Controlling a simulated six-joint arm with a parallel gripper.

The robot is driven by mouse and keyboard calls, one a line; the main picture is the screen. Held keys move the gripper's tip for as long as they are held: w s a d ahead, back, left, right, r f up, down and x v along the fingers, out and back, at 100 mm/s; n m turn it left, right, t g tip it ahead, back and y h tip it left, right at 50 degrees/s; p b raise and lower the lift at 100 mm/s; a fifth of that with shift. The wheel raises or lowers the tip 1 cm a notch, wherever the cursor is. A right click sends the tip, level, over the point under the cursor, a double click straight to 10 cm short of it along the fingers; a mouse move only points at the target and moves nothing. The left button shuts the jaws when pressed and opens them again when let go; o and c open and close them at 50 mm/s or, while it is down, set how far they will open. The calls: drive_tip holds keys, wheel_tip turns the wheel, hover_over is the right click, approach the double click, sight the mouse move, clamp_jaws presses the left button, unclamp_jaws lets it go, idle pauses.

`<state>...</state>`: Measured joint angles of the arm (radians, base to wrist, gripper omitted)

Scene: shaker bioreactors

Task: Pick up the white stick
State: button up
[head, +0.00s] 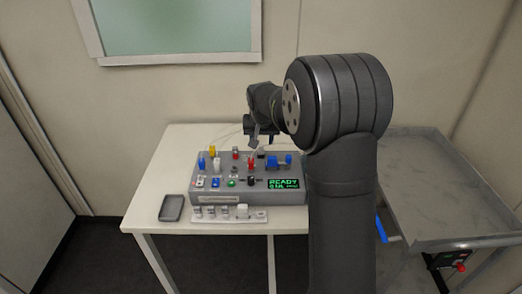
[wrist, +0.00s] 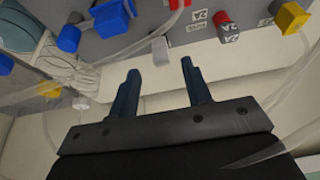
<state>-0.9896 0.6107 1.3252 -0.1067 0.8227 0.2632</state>
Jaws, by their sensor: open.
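A short white upright piece (head: 216,163) stands on the grey control box among coloured plugs in the head view. In the wrist view a small white stick-like piece (wrist: 160,50) shows beyond the gap between my fingertips. I cannot tell if these are the same piece, or which is the white stick. My gripper (wrist: 160,72) is open, with nothing between its dark fingers. In the head view my gripper (head: 256,138) hangs above the back of the box, partly hidden by my arm.
The grey box (head: 245,192) bears red, blue and yellow plugs and a green display. Clear tubes (wrist: 110,65) run near my fingers. A grey cart (head: 440,200) stands at right.

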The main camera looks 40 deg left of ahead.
sight(261, 145)
drive_tip(key=x, duration=0.5)
clamp_jaws()
